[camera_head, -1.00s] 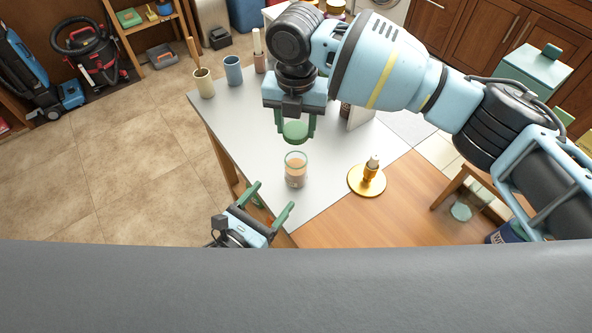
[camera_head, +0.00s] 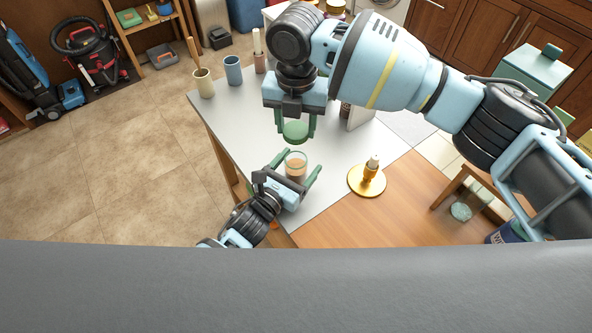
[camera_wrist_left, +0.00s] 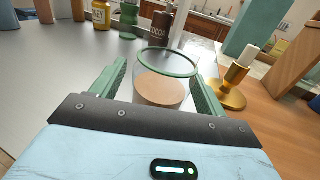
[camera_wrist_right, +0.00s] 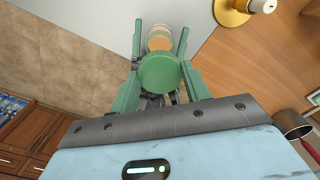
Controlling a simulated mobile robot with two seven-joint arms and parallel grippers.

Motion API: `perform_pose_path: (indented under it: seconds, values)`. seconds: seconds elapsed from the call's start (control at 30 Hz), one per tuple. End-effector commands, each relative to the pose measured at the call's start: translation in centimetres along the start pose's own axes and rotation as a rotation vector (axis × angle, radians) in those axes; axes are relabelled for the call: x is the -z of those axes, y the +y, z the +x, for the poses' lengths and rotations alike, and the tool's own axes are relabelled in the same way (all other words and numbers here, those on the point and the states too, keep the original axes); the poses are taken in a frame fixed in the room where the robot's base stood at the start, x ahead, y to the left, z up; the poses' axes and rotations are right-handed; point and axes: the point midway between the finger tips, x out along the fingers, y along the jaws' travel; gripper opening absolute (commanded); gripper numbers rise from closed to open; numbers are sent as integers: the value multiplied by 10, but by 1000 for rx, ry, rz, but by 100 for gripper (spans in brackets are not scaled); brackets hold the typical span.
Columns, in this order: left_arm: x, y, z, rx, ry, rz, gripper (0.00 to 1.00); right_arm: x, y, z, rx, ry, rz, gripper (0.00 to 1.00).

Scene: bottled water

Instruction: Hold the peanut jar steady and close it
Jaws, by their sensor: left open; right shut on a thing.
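The peanut jar (camera_head: 296,161) is clear glass with a green rim and light brown contents. It stands upright and uncovered on the grey mat. My left gripper (camera_head: 299,171) is open, with one green finger on each side of the jar; the left wrist view shows the jar (camera_wrist_left: 162,90) between the fingers. I cannot tell whether they touch it. My right gripper (camera_head: 295,137) is shut on the round green lid (camera_head: 296,129) and holds it above and behind the jar. The lid (camera_wrist_right: 160,73) also shows in the right wrist view.
A gold candle holder (camera_head: 366,184) stands right of the jar. Cups, including a blue one (camera_head: 233,71), stand toward the back left of the table. The mat (camera_head: 245,125) left of the jar is clear. Wooden table top (camera_head: 375,215) shows at the front right.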

Motion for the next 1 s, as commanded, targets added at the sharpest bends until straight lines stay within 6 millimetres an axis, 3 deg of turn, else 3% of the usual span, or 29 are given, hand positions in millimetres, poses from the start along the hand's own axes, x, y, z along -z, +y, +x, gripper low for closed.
perform_pose_path:
  seconds: [0.3, 0.8, 1.0]
  values:
    - [0, 0, 2, 0, 1, -1, 74, 0, 0, 0, 0, 0, 0, 26]
    - [0, 0, 1, 0, 1, 0, 10, 0, 0, 0, 0, 0, 0, 26]
    - [0, 0, 1, 0, 1, 0, 7, 0, 0, 7, 0, 2, 0, 26]
